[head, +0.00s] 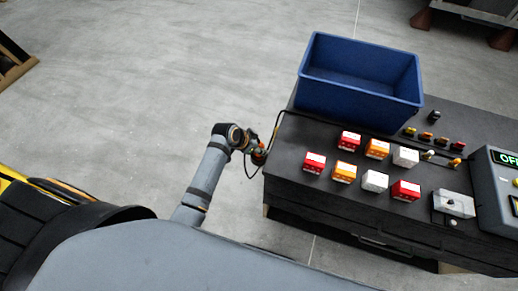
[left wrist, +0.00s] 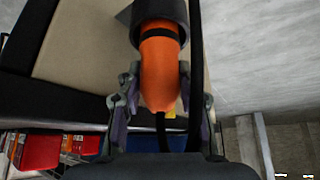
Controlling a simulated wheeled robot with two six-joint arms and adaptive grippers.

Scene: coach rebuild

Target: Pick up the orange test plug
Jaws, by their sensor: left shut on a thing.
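The orange test plug (left wrist: 160,72) fills the middle of the left wrist view, with a black collar at its top and a black cable below. My left gripper (left wrist: 162,100) has a finger on each side of it and is shut on it. In the head view my left gripper (head: 259,156) is just off the left end of the dark bench (head: 283,178), with a small patch of the plug's orange showing at it. The fingers hide part of the plug. My right gripper is in neither view.
A blue bin (head: 360,99) stands at the bench's back left. Several red, orange and white blocks (head: 350,140) sit on the top. A grey box with a display (head: 497,185) is at the right. A black cable loops beside my gripper. Open floor lies left.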

